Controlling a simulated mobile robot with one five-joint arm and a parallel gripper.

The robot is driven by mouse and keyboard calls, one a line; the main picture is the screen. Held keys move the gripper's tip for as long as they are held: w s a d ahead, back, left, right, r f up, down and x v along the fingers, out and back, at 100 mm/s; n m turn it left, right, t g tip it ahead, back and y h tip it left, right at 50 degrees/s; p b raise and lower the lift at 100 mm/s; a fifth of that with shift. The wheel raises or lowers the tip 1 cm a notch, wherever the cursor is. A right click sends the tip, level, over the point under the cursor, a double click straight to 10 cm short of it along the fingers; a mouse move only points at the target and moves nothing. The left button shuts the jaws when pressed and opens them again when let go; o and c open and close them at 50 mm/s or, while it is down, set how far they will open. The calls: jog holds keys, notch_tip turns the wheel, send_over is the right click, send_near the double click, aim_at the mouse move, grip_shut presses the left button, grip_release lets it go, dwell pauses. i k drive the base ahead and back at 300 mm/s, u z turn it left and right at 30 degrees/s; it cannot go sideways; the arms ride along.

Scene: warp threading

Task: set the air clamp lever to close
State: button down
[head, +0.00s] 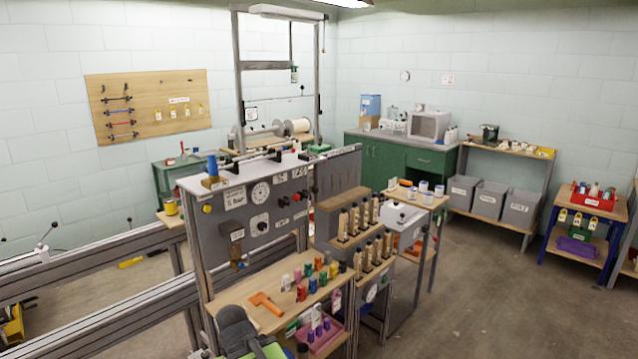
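I cannot pick out the air clamp lever for sure, and its setting is too small to read. Thin levers with dark ball ends (47,231) stand at the far left by the long metal rails. My gripper is not clearly in view. A dark grey rounded shape (237,328) shows at the bottom edge, and I cannot tell whether it is part of my arm.
A wooden shelf (250,290) below the panel holds an orange tool and several coloured spools. Long metal rails (110,255) block the left. Grey bins (492,199) stand farther back. The floor (480,300) at right is clear.

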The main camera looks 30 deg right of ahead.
aim_at(315, 189)
jog(key=u, duration=0.05)
jog(key=i, duration=0.95)
jog(key=z, duration=0.05)
